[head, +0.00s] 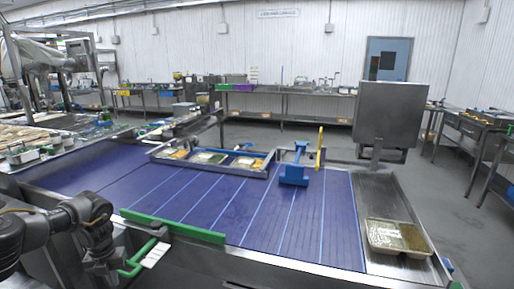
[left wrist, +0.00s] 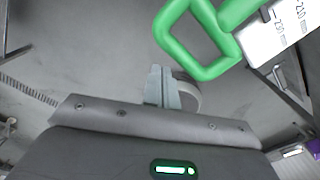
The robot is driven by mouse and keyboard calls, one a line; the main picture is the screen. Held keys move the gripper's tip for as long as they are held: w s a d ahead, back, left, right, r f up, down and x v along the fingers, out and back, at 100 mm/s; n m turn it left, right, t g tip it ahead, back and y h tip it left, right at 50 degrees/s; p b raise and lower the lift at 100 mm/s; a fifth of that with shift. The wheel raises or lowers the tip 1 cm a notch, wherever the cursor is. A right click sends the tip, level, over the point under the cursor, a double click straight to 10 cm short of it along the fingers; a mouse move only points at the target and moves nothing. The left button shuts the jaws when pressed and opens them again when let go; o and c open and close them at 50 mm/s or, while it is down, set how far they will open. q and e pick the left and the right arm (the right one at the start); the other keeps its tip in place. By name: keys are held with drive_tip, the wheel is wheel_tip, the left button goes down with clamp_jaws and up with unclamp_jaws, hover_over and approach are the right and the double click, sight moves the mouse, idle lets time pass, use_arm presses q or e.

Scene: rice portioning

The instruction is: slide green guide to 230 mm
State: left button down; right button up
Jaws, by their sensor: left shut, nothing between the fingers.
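The green guide (head: 172,226) is a long rail along the near edge of the blue conveyor. Its green loop handle (head: 136,263) hangs off the near side, next to a white scale plate (head: 156,254). In the left wrist view the handle (left wrist: 206,72) is at the top, and the scale plate (left wrist: 272,40) shows marks reading 210 and 230. I cannot tell which mark the guide stands at. My left gripper (head: 108,276) is just left of the handle; in the left wrist view its fingertips (left wrist: 160,72) are together, empty and apart from the handle.
The blue conveyor (head: 250,215) carries a framed tray unit (head: 222,170) at its far edge and a blue fixture (head: 294,170). A filled food tray (head: 396,238) sits on the steel end at right. The near conveyor edge is beside my left arm.

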use_arm(q)
drive_tip(key=shift+w+d+b, duration=0.15)
drive_tip(key=shift+w+b, duration=0.35)
drive_tip(key=shift+b, duration=0.15)
drive_tip(key=shift+w+d+b, duration=0.15)
drive_tip(key=shift+w+b, duration=0.35)
drive_tip(key=shift+b, duration=0.15)
idle(1.0)
drive_tip(key=shift+s+a+p, duration=0.25)
drive_tip(key=shift+s+p, duration=0.5)
drive_tip(key=shift+p, duration=0.4)
drive_tip(key=shift+s+a+p, duration=0.2)
drive_tip(key=shift+s+p, duration=0.55)
drive_tip(key=shift+p, duration=0.35)
wheel_tip(320, 180, up, 8)
drive_tip(key=p, duration=0.6)
